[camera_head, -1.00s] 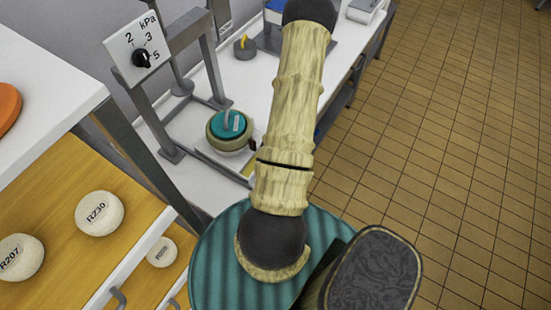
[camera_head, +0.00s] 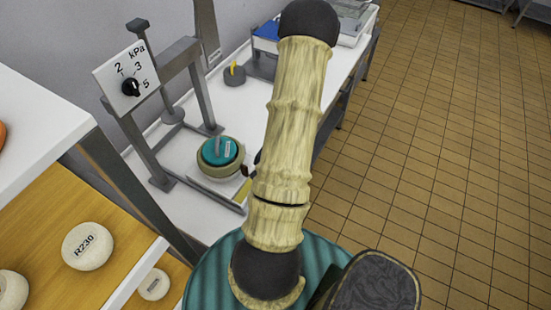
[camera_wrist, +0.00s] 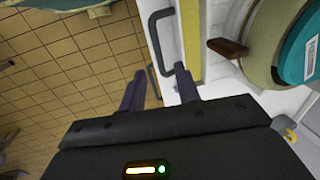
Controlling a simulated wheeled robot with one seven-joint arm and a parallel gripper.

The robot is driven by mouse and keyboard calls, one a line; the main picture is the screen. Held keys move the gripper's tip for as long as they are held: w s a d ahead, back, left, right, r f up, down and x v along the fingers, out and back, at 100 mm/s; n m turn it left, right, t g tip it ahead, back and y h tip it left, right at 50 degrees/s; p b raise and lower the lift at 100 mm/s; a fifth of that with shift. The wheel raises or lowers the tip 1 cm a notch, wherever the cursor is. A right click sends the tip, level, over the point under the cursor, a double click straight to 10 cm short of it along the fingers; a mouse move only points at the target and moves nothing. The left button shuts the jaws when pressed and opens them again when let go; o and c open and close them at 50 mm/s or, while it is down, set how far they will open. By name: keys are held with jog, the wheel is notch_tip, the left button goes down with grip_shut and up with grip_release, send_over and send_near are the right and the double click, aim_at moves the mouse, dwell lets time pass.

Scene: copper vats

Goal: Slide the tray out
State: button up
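The tray shows as a pale slab with a yellow front strip (camera_head: 243,190) on the white bench, beside my arm in the head view. In the wrist view, the yellow strip (camera_wrist: 191,40) runs up the middle, with a dark grey bar handle (camera_wrist: 153,40) on its left side. My gripper (camera_wrist: 160,72) is open, its two dark fingers apart at the handle's lower end. I cannot tell whether they touch it. In the head view my arm hides the gripper. A round cream pot with a teal lid (camera_head: 220,150) stands behind the strip; its brown knob (camera_wrist: 228,47) juts toward it.
A grey metal frame (camera_head: 140,130) with a kPa dial plate (camera_head: 126,82) stands around the pot's left side. A grey weight (camera_head: 234,75) sits farther back. Shelves with labelled round stones (camera_head: 88,246) are at lower left. Tiled floor (camera_head: 430,150) is open on the right.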

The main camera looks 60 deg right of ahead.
notch_tip(320, 180, up, 12)
jog(key=s, duration=0.2)
jog(key=shift+f+p, duration=0.25)
jog(key=shift+p, duration=0.1)
dwell(0.5)
